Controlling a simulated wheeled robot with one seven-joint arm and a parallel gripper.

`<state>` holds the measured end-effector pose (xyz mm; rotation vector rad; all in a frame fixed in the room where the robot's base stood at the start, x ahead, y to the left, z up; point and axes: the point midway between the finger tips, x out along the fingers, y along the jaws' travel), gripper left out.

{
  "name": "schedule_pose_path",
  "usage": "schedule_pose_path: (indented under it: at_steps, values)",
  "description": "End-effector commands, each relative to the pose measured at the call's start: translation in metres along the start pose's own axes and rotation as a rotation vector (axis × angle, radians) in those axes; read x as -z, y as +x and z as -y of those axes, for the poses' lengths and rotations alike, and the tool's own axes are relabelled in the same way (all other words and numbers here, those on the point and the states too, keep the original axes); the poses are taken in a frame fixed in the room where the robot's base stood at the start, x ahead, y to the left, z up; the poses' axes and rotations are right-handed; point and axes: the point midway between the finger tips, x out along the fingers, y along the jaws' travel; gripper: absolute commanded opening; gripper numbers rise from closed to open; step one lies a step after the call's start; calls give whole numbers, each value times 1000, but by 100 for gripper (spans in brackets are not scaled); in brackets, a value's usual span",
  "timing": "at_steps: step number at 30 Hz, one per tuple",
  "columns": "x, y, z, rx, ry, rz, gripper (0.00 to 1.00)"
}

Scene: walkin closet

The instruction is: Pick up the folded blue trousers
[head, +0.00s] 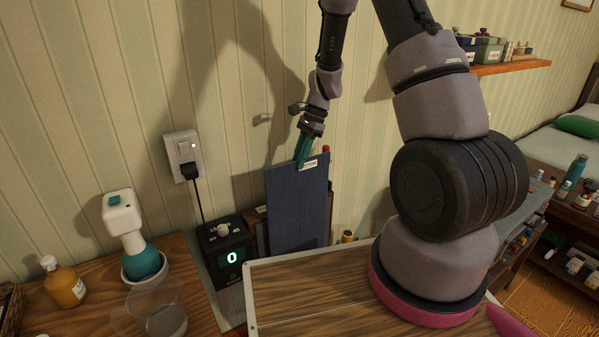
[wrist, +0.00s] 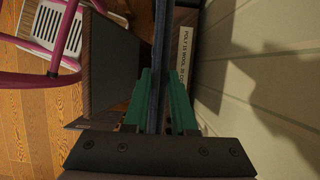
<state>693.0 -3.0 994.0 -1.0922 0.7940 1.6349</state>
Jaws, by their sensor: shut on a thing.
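The folded blue trousers (head: 297,215) hang upright as a flat dark blue panel near the striped wall in the head view. A small white label is at their top edge. My gripper (head: 304,154) is above them, with its green fingers shut on the top edge. In the wrist view the trousers (wrist: 160,45) show edge-on as a thin dark blue strip between the green fingers of my gripper (wrist: 161,95). A white printed label shows to the right of the strip. The bottom of the trousers is close to the tabletop area, and I cannot tell whether it touches anything.
A black box with a lit 0 (head: 227,257) stands left of the trousers, cabled to a wall socket (head: 184,155). An orange bottle (head: 65,287), a clear cup (head: 163,312) and a white-and-teal device (head: 127,225) stand on the left counter. The wall is close behind.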

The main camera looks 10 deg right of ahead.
Motion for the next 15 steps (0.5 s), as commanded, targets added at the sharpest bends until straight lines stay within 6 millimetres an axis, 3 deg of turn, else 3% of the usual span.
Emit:
schedule_pose_path:
  at_steps: [11, 15]
  values:
    - [-12, -29, 0, 2, -1, 0, 0]
    - [-3, -32, -5, 1, 1, -1, 0]
